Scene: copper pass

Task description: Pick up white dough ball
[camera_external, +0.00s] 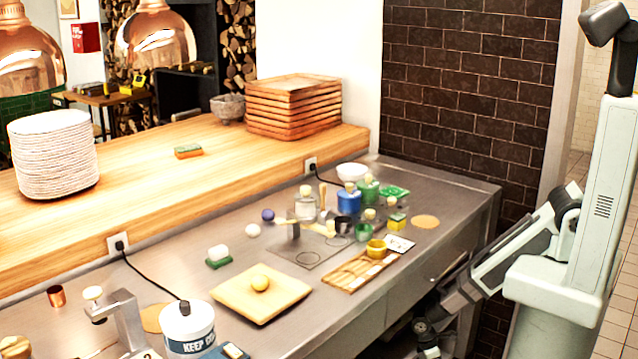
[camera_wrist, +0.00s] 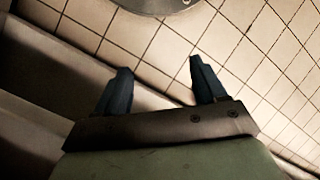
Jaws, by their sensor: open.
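A small white ball (camera_external: 253,230), likely the dough ball, sits on the steel counter near the wooden ledge. No ball shows in that view.
Coloured cups, including a blue one (camera_external: 348,201), crowd the counter's back right. A slatted wooden tray (camera_external: 358,272) lies near the front edge. A white tub (camera_external: 188,328) stands at front left. Floor tiles (camera_wrist: 150,45) fill much of the wrist view.

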